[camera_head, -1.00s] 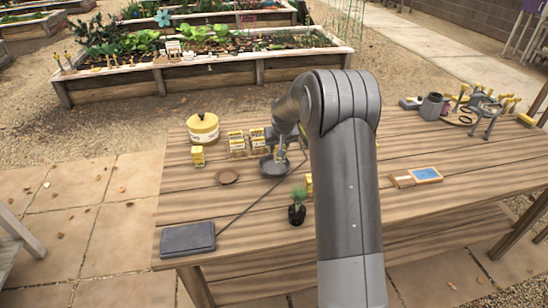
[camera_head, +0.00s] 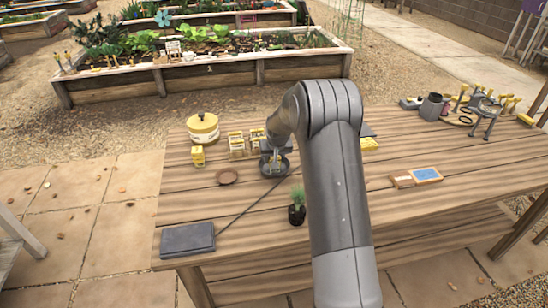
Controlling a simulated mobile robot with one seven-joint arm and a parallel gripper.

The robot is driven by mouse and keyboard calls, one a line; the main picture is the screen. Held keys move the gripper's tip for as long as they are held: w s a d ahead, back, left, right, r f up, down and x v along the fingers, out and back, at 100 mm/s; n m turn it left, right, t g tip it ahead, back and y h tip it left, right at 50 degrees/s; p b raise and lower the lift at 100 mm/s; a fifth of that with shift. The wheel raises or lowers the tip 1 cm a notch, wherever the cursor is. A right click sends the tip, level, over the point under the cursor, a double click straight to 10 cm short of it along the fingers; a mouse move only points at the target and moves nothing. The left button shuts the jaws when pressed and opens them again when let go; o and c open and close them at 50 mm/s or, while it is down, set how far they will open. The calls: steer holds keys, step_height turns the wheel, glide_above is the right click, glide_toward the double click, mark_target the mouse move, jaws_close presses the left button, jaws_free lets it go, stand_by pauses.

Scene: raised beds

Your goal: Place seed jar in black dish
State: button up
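The black dish (camera_head: 285,173) is a small dark round dish near the middle of the table's left half. My gripper (camera_head: 274,158) is pointed down over the dish, at its back part. A small pale, glassy shape, likely the seed jar (camera_head: 275,160), shows at the fingertips, inside the dish's outline. It is too small to tell whether the jar touches the dish bottom. My fingers are small and partly hidden by my wrist, so I cannot see whether they grip the jar or stand open around it.
A yellow round tin (camera_head: 203,129), yellow seed packets (camera_head: 237,144) and a small yellow box (camera_head: 198,156) stand behind. A brown saucer (camera_head: 228,177) lies left. A potted seedling (camera_head: 297,207) and a dark slate (camera_head: 187,240) are nearer. A blue-topped block (camera_head: 427,175) lies right.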

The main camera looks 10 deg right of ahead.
steer(key=o, duration=0.3)
steer(key=shift+r, duration=0.1)
